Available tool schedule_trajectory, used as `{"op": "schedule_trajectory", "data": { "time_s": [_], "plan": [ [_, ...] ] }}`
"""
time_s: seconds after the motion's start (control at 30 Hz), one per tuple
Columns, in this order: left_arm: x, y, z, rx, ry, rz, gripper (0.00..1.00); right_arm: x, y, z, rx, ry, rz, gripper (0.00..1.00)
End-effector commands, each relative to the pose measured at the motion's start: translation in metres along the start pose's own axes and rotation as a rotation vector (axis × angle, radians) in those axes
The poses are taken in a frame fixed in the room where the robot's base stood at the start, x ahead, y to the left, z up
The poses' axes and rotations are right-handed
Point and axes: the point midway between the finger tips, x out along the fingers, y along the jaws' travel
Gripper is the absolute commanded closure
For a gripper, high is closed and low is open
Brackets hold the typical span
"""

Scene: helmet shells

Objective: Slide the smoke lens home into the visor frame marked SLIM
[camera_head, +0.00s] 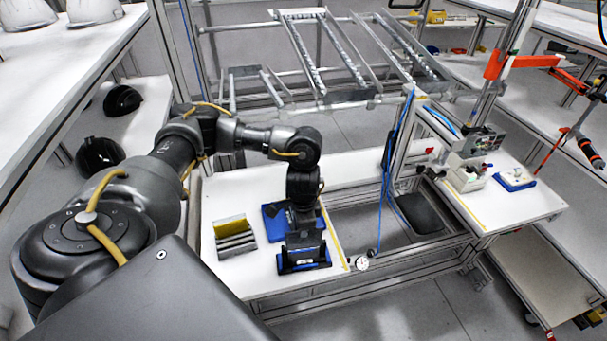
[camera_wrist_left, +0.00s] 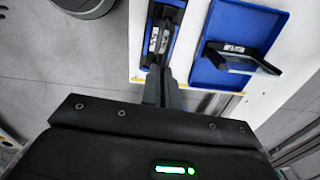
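My left gripper (camera_head: 304,222) points down over the front of the white table. In the left wrist view its fingers (camera_wrist_left: 161,88) are close together, shut on a thin dark panel seen nearly edge-on, which looks like the smoke lens (camera_head: 305,240). The panel stands over a black visor frame on a blue base (camera_head: 304,266), which also shows in the left wrist view (camera_wrist_left: 168,10). White labels show there but are too small to read. How deep the lens sits in the frame is hidden. My right gripper is not in view.
A blue tray (camera_head: 270,222) lies just behind; in the left wrist view it holds another dark piece with a label (camera_wrist_left: 240,58). A grey rack with a yellow panel (camera_head: 233,228) stands to the left. A round dial (camera_head: 362,263) is at the right edge.

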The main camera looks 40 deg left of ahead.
Motion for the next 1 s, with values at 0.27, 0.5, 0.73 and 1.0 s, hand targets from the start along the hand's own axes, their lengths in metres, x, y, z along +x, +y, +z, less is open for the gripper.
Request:
{"op": "schedule_trajectory", "data": {
  "time_s": [0.27,0.5,0.73,1.0],
  "plan": [
    [0.008,0.0,0.0,0.0,-0.001,0.001,1.0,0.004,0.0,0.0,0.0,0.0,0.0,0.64],
    [0.014,0.0,0.0,-0.001,-0.001,0.0,1.0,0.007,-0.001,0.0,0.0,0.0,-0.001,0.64],
    [0.02,0.0,0.0,-0.001,-0.001,0.0,1.0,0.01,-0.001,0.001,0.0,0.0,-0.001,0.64],
    [0.026,0.0,0.0,0.0,-0.001,0.0,1.0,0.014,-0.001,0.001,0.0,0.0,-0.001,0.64]
  ]
}}
